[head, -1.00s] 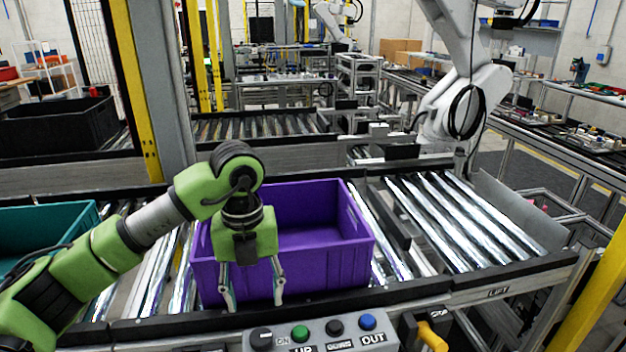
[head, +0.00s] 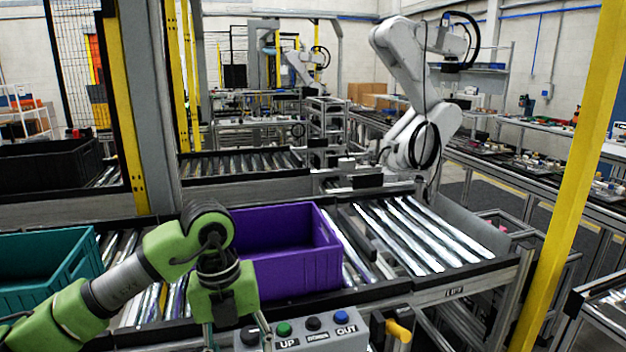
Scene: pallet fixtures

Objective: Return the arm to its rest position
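My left arm is green and grey and comes in from the left. Its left gripper (head: 236,335) points down at the bottom of the head view, beside the left end of the control panel. The two fingers are spread apart, with nothing seen between them; their tips are near or past the bottom edge. Behind it, a purple crate (head: 295,268) stands on the roller conveyor, partly hidden by my arm. My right arm and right gripper are out of view.
A control panel (head: 345,337) with coloured buttons is at the front. A teal crate (head: 40,300) is at the left, a black crate (head: 45,163) farther back. A white robot arm (head: 410,90) stands behind. A yellow post (head: 570,190) rises at the right. Bare rollers (head: 420,235) lie right of the purple crate.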

